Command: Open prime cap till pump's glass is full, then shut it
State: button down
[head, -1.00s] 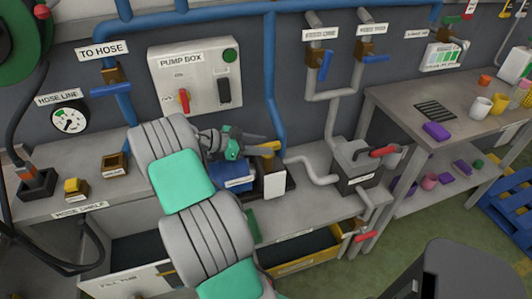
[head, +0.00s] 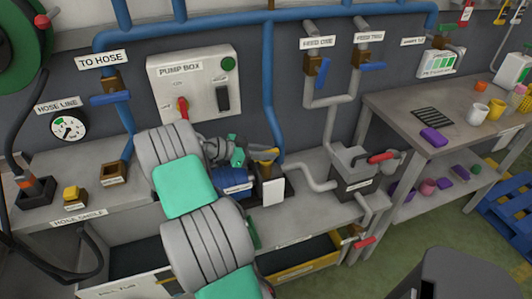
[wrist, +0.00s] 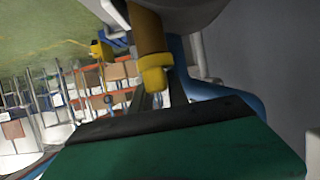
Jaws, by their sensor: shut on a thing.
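The blue pump (head: 236,180) stands on the bench, partly behind my arm. A brass and yellow cap (head: 266,155) tops the dark body at its right. My gripper (head: 248,154) reaches this cap from the left and appears shut on it. In the wrist view, a brass post with a yellow collar (wrist: 154,74) stands right at the dark fingers of my gripper (wrist: 152,100). A white plate (head: 273,191) faces the front of the pump. I cannot make out the glass or its level.
The pump box (head: 195,85) with a red switch hangs on the wall behind. A grey tank (head: 353,170) with a red-handled valve stands to the right. Blue pipes run down to the bench. An open drawer (head: 325,262) juts out below.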

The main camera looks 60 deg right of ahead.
jog(key=shift+n+t+h, duration=0.3)
jog(key=shift+n+t, duration=0.1)
jog(key=n+t+h+b, duration=0.1)
jog(key=n+t+b, duration=0.1)
jog(key=shift+s+f+n+t+h, duration=0.1)
jog(key=shift+n+t+h, duration=0.2)
jog(key=n+t+h, duration=0.1)
jog(key=n+t, duration=0.1)
jog(key=shift+n+t, duration=0.3)
jog(key=shift+t, duration=0.1)
jog(key=n+t, duration=0.1)
jog(key=t, duration=0.1)
jog(key=n+t+p, duration=0.1)
jog(key=n+t, duration=0.1)
jog(key=n+t+p, duration=0.1)
jog(key=n+t, duration=0.1)
jog(key=shift+s+r+h, duration=0.25)
jog(key=shift+h, duration=0.05)
jog(key=n+t, duration=0.2)
jog(key=shift+d+f+n+t+y, duration=0.1)
jog(key=shift+f+n+t+y, duration=0.1)
jog(key=shift+n+t+y, duration=0.15)
jog(key=shift+w+n+t+y+b, duration=0.25)
jog(key=shift+n+t+y+b, duration=0.5)
jog(key=shift+n+t+b, duration=0.35)
jog(key=c, duration=1.3)
grip_release()
